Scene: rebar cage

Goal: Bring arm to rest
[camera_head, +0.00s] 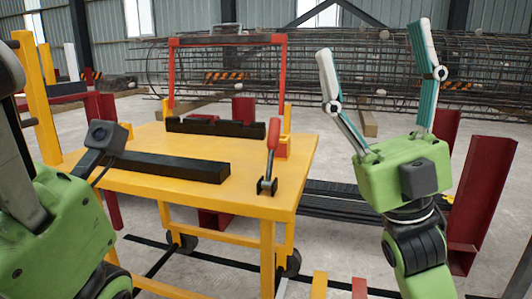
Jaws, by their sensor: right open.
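My right gripper (373,45) is raised at the right of the head view. Its two pale and teal fingers point up and stand wide apart, with nothing between them. Its green body and dark wrist are to the right of the yellow table (262,185), apart from it. My left arm, with green housing (55,225) and a dark camera block, fills the left edge in front of the table. The left fingers cannot be made out.
On the table lie a black bar (170,165), a dark holder (215,127) and a red-handled tool (270,155). A red frame (287,70) rises behind. A rebar cage (390,65) spans the back. Red beams (480,190) stand right of my right gripper.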

